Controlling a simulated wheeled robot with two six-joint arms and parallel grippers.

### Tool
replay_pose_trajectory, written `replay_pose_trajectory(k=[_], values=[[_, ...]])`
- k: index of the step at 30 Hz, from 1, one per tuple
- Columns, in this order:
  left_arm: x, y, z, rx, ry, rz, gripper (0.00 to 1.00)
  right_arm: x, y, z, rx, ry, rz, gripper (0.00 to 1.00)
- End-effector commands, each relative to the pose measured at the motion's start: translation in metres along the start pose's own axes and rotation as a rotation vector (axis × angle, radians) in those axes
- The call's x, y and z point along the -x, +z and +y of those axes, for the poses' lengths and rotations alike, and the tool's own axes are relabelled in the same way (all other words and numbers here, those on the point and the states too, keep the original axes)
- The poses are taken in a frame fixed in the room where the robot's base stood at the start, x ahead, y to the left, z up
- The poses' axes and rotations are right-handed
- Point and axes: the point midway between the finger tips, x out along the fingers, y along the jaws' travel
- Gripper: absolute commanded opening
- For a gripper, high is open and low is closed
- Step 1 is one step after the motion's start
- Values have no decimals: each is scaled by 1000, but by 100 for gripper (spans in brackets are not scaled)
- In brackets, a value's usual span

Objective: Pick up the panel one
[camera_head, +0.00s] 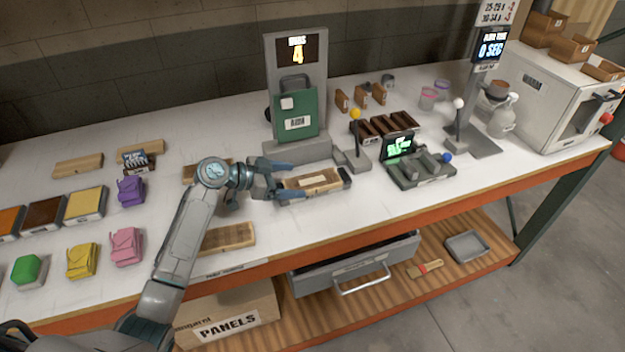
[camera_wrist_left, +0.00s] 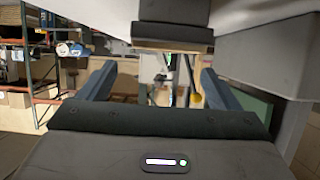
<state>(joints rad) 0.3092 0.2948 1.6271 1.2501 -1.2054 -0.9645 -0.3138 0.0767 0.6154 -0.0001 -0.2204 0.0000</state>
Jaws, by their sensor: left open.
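Several wooden panels lie on the white bench; I cannot read which is panel one. A pale panel (camera_head: 318,180) lies in a dark-ended holder in the middle. My left gripper (camera_head: 284,181) is beside the left end of this holder, with its blue fingers apart and nothing visibly held. In the left wrist view the fingers (camera_wrist_left: 160,85) are spread wide. A brown panel (camera_head: 228,237) lies near the front edge, another (camera_head: 190,172) is partly hidden behind my left arm, and a pale one (camera_head: 78,165) lies at the back left. My right gripper is not in view.
A green case (camera_head: 296,116) stands on a grey stand behind the gripper. A yellow-knobbed lever (camera_head: 355,114) and a small screen device (camera_head: 398,146) are to the right. Colour trays and bags fill the left. A PANELS box (camera_head: 230,318) and an open drawer (camera_head: 350,274) are below.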

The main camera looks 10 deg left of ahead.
Motion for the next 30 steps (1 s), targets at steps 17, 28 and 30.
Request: replay_pose_trajectory(k=[17, 28, 30], values=[[-55, 2, -2, 0, 0, -1, 85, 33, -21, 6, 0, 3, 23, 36], [-55, 4, -2, -1, -1, -2, 51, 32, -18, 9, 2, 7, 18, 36], [-55, 4, -2, -1, -1, -2, 37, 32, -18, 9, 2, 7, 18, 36]])
